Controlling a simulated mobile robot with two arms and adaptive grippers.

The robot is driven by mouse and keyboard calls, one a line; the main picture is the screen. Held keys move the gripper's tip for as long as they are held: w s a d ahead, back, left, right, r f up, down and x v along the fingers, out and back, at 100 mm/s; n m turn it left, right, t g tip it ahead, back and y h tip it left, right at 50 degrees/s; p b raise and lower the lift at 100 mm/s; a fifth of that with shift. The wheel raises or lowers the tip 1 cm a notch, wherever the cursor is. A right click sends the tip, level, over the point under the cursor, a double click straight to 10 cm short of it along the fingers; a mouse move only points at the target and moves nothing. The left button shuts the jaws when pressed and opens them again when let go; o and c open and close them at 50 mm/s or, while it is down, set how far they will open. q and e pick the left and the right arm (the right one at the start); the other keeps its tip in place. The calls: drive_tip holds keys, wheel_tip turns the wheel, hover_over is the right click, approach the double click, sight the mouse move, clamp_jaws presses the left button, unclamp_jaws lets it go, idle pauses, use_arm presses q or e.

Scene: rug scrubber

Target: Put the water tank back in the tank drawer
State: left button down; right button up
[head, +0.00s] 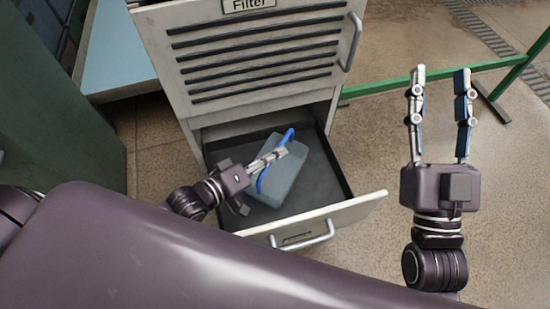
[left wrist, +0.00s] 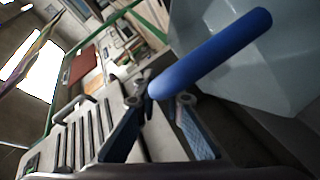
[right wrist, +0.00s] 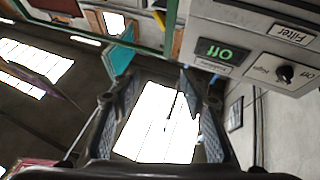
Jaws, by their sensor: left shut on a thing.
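The water tank (head: 283,178) is a translucent grey-blue box with a blue handle (head: 261,181). It is in the open tank drawer (head: 326,179) at the bottom of the cabinet, turned at an angle to the drawer walls. I cannot tell whether it rests flat on the drawer floor. My left gripper (head: 278,153) is over the drawer, shut on the blue handle. In the left wrist view the handle (left wrist: 210,55) crosses in front of the fingers, with the tank (left wrist: 270,70) behind it. My right gripper (head: 440,75) is open and empty, right of the cabinet.
The cabinet (head: 250,60) has a slatted front labelled Filter above the drawer. The drawer's front panel has a grey handle (head: 304,237). A green rail (head: 390,84) runs behind on the right. A green block (head: 75,130) stands at left. Floor right of the drawer is clear.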

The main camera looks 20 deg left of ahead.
use_arm(q)
drive_tip(key=shift+f, duration=0.7)
use_arm(e)
drive_tip(key=shift+s+d+r+t+y, duration=0.1)
drive_tip(key=shift+s+r+t+y, duration=0.05)
drive_tip(key=shift+s+r+t, duration=0.65)
drive_tip(key=shift+s+d+r+t+y, duration=0.15)
drive_tip(key=shift+s+r+t, duration=0.35)
drive_tip(key=shift+r, duration=0.5)
use_arm(q)
drive_tip(key=shift+f+b, duration=0.15)
drive_tip(key=shift+b, duration=0.15)
use_arm(e)
drive_tip(key=shift+s+a, duration=0.1)
use_arm(q)
drive_tip(key=c, duration=2.5)
unclamp_jaws()
drive_tip(key=shift+f, duration=0.1)
drive_tip(key=o, duration=0.5)
use_arm(e)
drive_tip(key=shift+s+r, duration=0.1)
drive_tip(key=shift+r, duration=0.05)
